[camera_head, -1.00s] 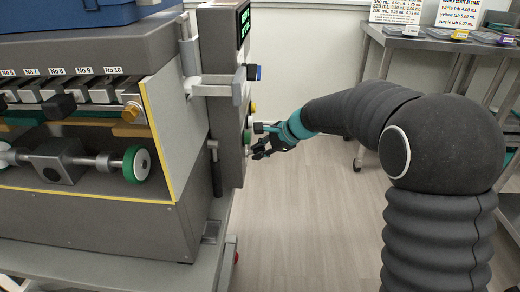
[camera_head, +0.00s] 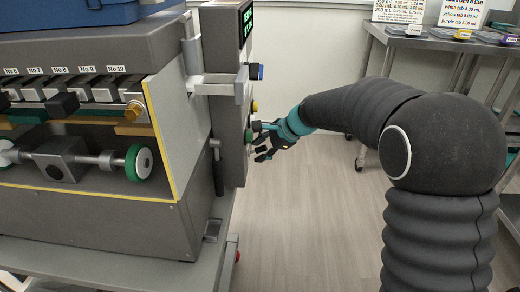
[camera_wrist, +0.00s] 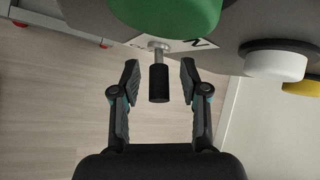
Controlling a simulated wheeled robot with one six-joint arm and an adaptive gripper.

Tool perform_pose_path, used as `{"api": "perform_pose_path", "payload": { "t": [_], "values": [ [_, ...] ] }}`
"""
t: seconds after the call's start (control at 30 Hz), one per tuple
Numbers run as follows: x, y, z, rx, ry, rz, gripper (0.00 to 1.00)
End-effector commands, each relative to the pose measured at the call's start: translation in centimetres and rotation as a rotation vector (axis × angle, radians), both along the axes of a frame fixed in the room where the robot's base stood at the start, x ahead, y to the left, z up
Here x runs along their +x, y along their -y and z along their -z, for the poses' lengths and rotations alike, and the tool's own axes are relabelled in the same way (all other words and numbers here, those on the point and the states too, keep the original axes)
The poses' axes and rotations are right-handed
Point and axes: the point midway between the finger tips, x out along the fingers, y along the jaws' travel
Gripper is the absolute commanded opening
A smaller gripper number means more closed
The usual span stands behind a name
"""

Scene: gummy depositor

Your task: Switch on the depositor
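The depositor (camera_head: 100,213) is a large grey machine at the left of the head view. Its control panel (camera_head: 228,112) faces right, toward my arm. In the wrist view a black cylindrical switch lever (camera_wrist: 158,83) on a short metal stem sticks out of the panel, below a big green button (camera_wrist: 160,15). A white label with part of its lettering, an "N", shows beside the stem. My gripper (camera_wrist: 160,67) is open, with one finger on each side of the lever and a gap on both sides. In the head view my gripper (camera_head: 258,146) is close against the panel.
A white button (camera_wrist: 275,66) and a yellow button (camera_wrist: 302,87) are right of the lever in the wrist view. A grey bracket (camera_head: 222,86) juts out above my gripper. A metal table (camera_head: 440,43) stands at the back right. The floor between is clear.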

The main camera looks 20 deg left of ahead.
Motion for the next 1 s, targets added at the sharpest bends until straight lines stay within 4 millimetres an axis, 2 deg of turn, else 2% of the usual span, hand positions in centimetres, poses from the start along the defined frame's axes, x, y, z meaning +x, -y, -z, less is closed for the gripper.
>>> {"api": "perform_pose_path", "payload": {
  "t": [0.23,0.7,1.0],
  "values": [
    [-0.1,0.8,-0.9,0.001,0.002,0.001,0.44],
    [-1.2,6.2,-7.2,0.001,0.001,0.0,0.44],
    [-1.5,7.7,-8.9,-0.001,0.0,-0.001,0.44]
  ]
}}
